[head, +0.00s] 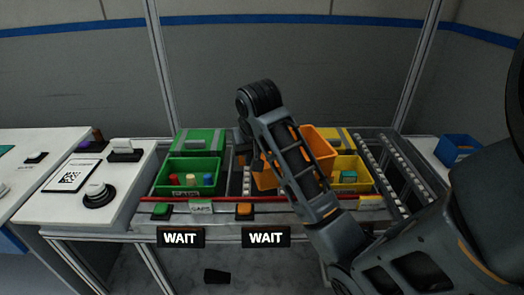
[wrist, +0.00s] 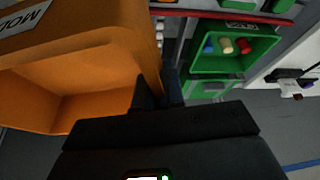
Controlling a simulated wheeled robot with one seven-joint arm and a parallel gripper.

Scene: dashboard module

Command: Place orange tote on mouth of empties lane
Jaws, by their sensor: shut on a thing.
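The orange tote (head: 319,146) is partly hidden behind my arm in the head view and looks tilted. In the wrist view the orange tote (wrist: 85,55) fills the upper left, looks empty inside, and bears a partly cut-off label. My gripper (wrist: 160,92) is shut on the tote's wall. In the head view my gripper (head: 243,158) is mostly hidden beside the tote's left side. A roller lane (head: 246,182) shows between the green tote and the orange tote. An empty roller lane (head: 395,165) lies at the right. I cannot tell which one is the empties lane.
A green tote (head: 188,182) with several coloured pieces stands left, another green tote (head: 199,141) behind it. A yellow tote (head: 351,172) stands right, close to the orange tote. A red rail (head: 215,199) crosses the front above two WAIT signs. A blue bin (head: 458,148) sits far right.

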